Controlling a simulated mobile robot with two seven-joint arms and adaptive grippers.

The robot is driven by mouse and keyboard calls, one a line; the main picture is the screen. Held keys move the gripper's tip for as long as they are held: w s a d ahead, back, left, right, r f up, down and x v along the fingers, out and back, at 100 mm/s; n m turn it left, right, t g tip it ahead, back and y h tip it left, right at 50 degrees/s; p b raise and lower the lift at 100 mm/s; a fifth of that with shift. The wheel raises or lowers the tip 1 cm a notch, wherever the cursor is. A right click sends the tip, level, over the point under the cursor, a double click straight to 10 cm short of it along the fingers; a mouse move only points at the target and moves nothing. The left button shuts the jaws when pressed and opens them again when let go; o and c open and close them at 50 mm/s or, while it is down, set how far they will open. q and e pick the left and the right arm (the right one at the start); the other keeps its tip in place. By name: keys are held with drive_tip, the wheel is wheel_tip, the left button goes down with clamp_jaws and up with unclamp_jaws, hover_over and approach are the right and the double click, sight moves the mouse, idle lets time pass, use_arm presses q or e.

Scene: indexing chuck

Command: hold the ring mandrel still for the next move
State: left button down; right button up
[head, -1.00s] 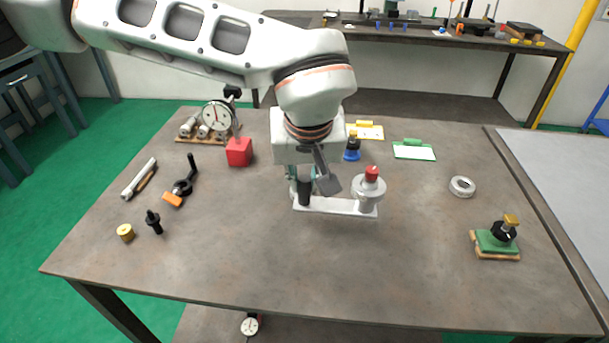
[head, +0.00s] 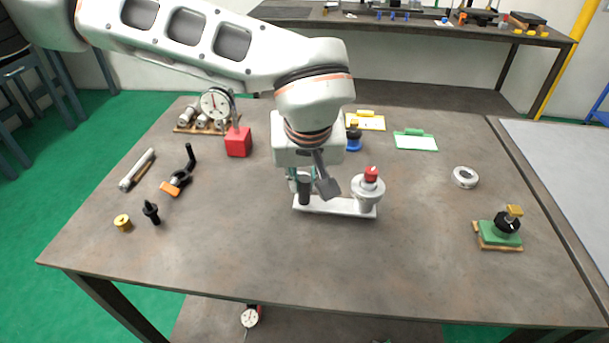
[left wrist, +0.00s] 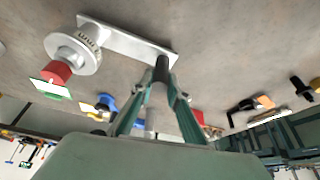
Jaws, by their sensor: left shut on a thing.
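A dark upright cylinder (head: 304,194), which I take for the ring mandrel, stands at the left end of a pale flat plate (head: 332,206). My left gripper (head: 303,184) points down and is shut on its upper part. In the left wrist view the two green fingers (left wrist: 160,82) close on the dark cylinder (left wrist: 162,64), with the plate (left wrist: 125,40) beyond. At the plate's other end is a round grey chuck with marked rim (head: 367,194) and a red top piece (head: 371,173). My wrist hides part of the grip in the head view. My right gripper is not in view.
A red block (head: 238,142) and a dial gauge (head: 215,104) stand behind left. A grey ring (head: 465,177) and a green fixture (head: 499,235) lie to the right. A blue-based piece (head: 353,140) stands behind my wrist. The table front is clear.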

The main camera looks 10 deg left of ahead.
use_arm(q)
drive_tip(key=shift+f, duration=0.65)
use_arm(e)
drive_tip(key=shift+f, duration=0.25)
use_arm(q)
drive_tip(key=shift+f, duration=0.2)
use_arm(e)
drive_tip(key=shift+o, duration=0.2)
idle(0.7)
